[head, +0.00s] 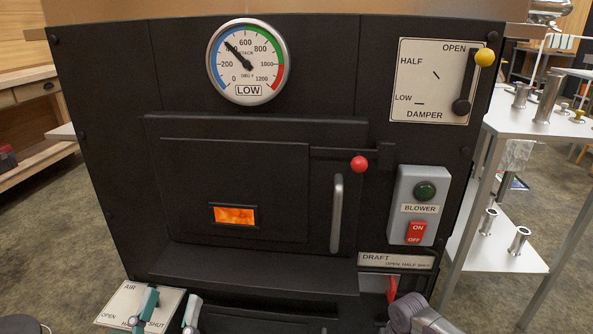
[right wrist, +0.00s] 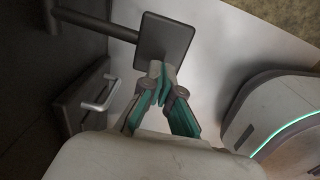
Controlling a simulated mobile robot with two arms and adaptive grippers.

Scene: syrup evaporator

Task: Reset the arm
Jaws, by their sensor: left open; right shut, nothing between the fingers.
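My left gripper (head: 172,299) is at the bottom left of the head view, its teal fingers apart. One finger overlaps the AIR plate (head: 128,301), close to the SHUT mark. I cannot tell whether it touches the plate, and I see nothing held. My right gripper (right wrist: 160,78) shows in the right wrist view with its fingertips together and nothing between them. Its tips are at the lower edge of a dark square plate on a rod (right wrist: 165,40); contact is unclear. A grey arm link of mine shows at the bottom of the head view, right of centre.
The black evaporator front (head: 235,190) fills the middle, with a gauge (head: 247,62), red-knobbed latch (head: 359,164), door handle (head: 337,214), blower box (head: 417,206) and damper lever (head: 463,105). A red DRAFT pointer (head: 391,289) is beside my arm. A metal table (head: 548,124) stands right.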

